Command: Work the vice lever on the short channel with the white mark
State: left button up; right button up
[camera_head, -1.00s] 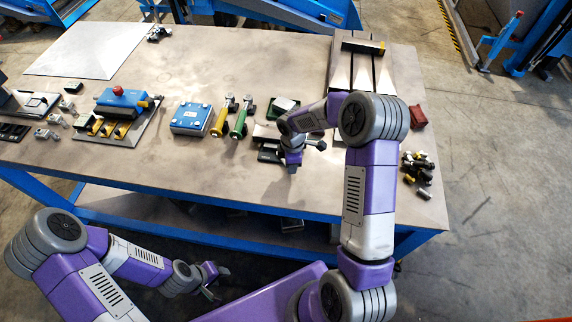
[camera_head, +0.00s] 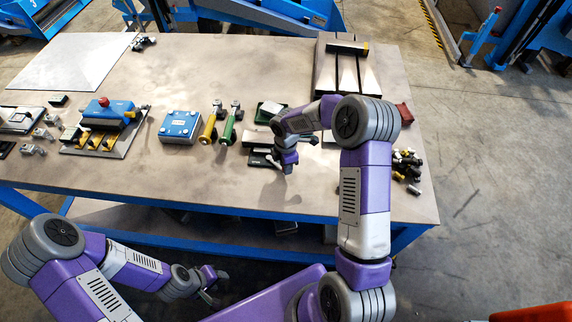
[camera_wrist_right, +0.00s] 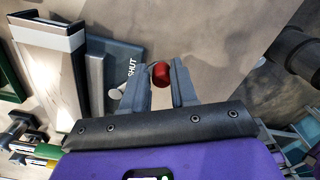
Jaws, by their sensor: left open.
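In the right wrist view a grey channel with a white band (camera_wrist_right: 50,36) lies at the upper left. Beside it is a grey vice block (camera_wrist_right: 100,75) with a plate lettered "SHUT" (camera_wrist_right: 127,62). A lever with a red knob (camera_wrist_right: 161,74) reaches in between the tips of my right gripper (camera_wrist_right: 161,84). Its fingers stand apart on either side of the knob; contact is not clear. In the head view my right gripper (camera_head: 286,166) is low over the bench and hides much of the vice. My left gripper (camera_head: 213,285) is open and empty, in front of the bench.
On the bench (camera_head: 240,65), a green tray (camera_head: 268,112) and green and yellow-handled tools (camera_head: 229,128) are near the vice. A blue box (camera_head: 180,126) lies further left. Several small cylinders (camera_head: 407,168) and a red block (camera_head: 404,114) are to the right.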

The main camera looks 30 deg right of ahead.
jog(key=o, duration=0.3)
notch_tip(320, 180, up, 8)
jog(key=shift+f, duration=0.2)
dwell(0.7)
